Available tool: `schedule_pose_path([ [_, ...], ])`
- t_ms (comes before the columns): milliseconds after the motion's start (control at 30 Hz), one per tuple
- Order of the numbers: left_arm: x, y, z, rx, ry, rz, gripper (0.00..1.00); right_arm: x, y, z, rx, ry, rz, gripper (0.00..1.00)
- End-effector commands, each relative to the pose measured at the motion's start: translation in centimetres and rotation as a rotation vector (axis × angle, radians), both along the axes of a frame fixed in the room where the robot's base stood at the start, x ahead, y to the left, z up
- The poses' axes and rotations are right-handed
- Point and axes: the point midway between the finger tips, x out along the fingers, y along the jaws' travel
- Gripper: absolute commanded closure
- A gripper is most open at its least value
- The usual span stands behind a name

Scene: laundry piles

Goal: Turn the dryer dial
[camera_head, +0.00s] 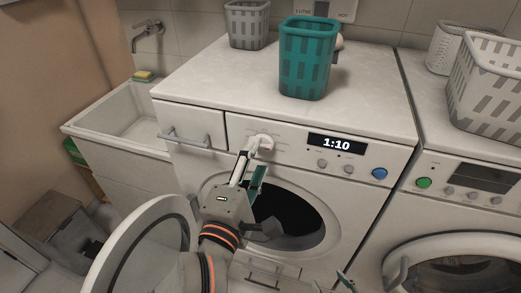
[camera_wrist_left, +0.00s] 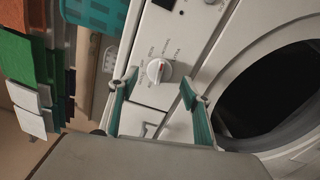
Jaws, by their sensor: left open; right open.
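The dryer dial (camera_head: 264,142) is a white round knob on the panel of the left machine, left of its display. My left gripper (camera_head: 254,168) is open just in front of and below the dial. In the left wrist view its teal fingers (camera_wrist_left: 158,86) are spread to either side below the dial, with nothing between them. Only the tips of my right gripper (camera_head: 345,282) show at the bottom edge; it is open.
The left machine's display (camera_head: 336,144) reads 1:10. Its round door (camera_head: 112,262) stands open at the left, with dark cloth inside the drum. A teal basket (camera_head: 305,60) stands on top. A second machine (camera_head: 465,210) is at the right, a sink (camera_head: 115,115) at the left.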

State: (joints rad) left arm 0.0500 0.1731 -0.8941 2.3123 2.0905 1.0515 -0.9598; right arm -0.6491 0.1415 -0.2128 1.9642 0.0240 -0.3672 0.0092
Motion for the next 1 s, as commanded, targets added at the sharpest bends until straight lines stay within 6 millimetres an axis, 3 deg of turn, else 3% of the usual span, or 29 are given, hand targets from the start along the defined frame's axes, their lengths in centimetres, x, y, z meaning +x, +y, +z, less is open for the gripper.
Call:
schedule_pose_path([
  [233, 2.6, -0.8, 0.0, 0.0, -0.001, 0.001, 0.52, -0.2, -0.1, -0.2, -0.002, 0.006, -0.001, 0.52],
  [567, 3.0, -0.9, 0.0, 0.001, -0.001, 0.001, 0.52, -0.1, -0.1, -0.2, -0.002, 0.006, -0.001, 0.52],
  [733, 3.0, -0.9, 0.0, 0.001, -0.001, 0.001, 0.9, -0.1, 0.0, -0.1, -0.001, 0.003, 0.0, 0.52],
  [1000, 3.0, -0.9, 0.0, -0.01, 0.002, 0.001, 0.9, 0.1, 0.0, 0.2, 0.001, -0.001, -0.002, 0.52],
])
